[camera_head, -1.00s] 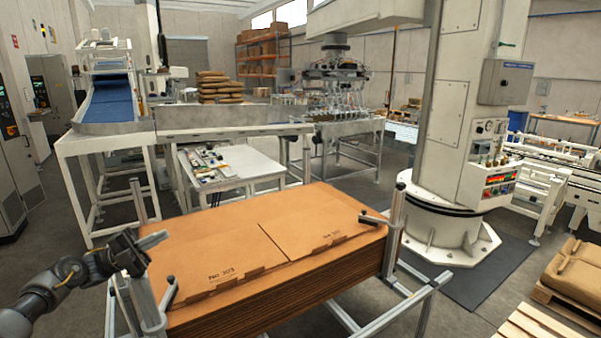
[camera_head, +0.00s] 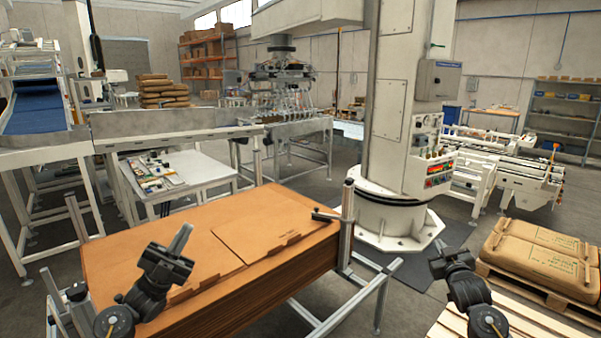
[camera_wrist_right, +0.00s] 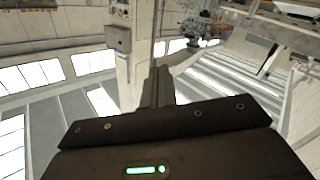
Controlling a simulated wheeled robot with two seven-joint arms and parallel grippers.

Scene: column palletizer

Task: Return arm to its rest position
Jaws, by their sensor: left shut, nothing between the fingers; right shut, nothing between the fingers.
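My left gripper (camera_head: 178,245) is in the lower left of the head view, over the near left part of a stack of brown cardboard sheets (camera_head: 262,222). Its fingers are shut, with nothing between them. My right gripper (camera_head: 441,250) is at the lower right of the head view, right of the stack and in front of the column base. It is shut and empty. In the right wrist view its closed fingers (camera_wrist_right: 158,88) point up the picture, with nothing held.
The stack sits in a metal frame with an upright post (camera_head: 346,222) at its right. A white column (camera_head: 398,110) stands behind. Filled sacks (camera_head: 540,262) lie on a pallet at right, near an empty wooden pallet (camera_head: 470,325). A small white table (camera_head: 205,172) stands behind the stack.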

